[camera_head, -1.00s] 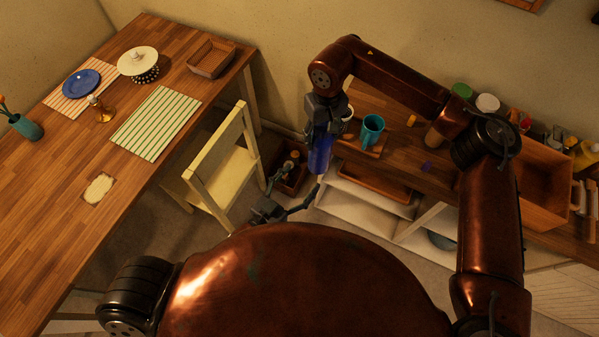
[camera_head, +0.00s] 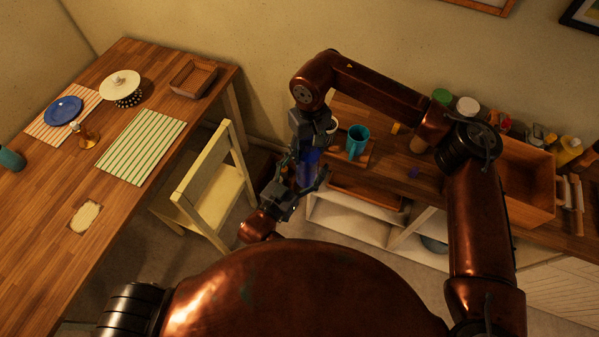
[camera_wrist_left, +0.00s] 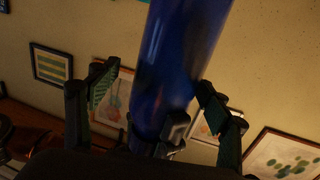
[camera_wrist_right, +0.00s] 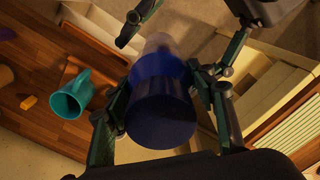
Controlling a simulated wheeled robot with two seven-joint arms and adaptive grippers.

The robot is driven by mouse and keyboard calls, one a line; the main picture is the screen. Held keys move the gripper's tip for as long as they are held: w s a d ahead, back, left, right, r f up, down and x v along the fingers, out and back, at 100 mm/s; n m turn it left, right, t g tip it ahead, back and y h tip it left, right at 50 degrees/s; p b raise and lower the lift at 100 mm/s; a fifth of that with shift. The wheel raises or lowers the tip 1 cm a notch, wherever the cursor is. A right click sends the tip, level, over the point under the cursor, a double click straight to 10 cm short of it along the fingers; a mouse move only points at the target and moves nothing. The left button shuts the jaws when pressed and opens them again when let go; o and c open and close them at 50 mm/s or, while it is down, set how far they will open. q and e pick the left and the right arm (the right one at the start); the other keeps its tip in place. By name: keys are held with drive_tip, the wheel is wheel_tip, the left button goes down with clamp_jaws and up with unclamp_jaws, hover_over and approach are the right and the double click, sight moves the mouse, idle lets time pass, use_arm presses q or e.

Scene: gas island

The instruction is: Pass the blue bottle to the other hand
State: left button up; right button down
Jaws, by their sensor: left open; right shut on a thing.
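The blue bottle (camera_head: 308,170) hangs below my right gripper (camera_head: 307,146), which is shut on it. In the right wrist view, the bottle (camera_wrist_right: 160,112) lies between the right fingers, its dark blue end facing the camera and its paler end away. My left gripper (camera_head: 303,182) is open around the bottle's lower part in the head view. In the left wrist view, the bottle (camera_wrist_left: 180,65) stands between the spread left fingers, slightly tilted. Whether a left finger touches it cannot be told. The bottle's far end is partly hidden.
A teal mug (camera_head: 357,141) stands on the wooden counter to the right, near the bottle. A wooden crate (camera_head: 525,185) and jars are farther right. A cream chair (camera_head: 215,185) and a wooden table (camera_head: 45,220) with placemats are on the left.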

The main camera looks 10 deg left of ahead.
use_arm(q)
drive_tip(key=shift+x, duration=0.8)
drive_tip(key=shift+s+d+r, duration=0.1)
drive_tip(key=shift+d, duration=0.1)
drive_tip(key=c, duration=1.8)
use_arm(e)
drive_tip(key=shift+a+r, duration=0.1)
drive_tip(key=shift+a, duration=0.1)
use_arm(q)
drive_tip(key=shift+r, duration=0.15)
use_arm(e)
drive_tip(key=c, duration=1.2)
unclamp_jaws()
drive_tip(key=shift+c, duration=0.2)
use_arm(q)
drive_tip(key=shift+a, duration=0.15)
use_arm(e)
drive_tip(key=o, duration=0.4)
drive_tip(key=shift+d, duration=0.1)
drive_tip(key=shift+o, duration=0.2)
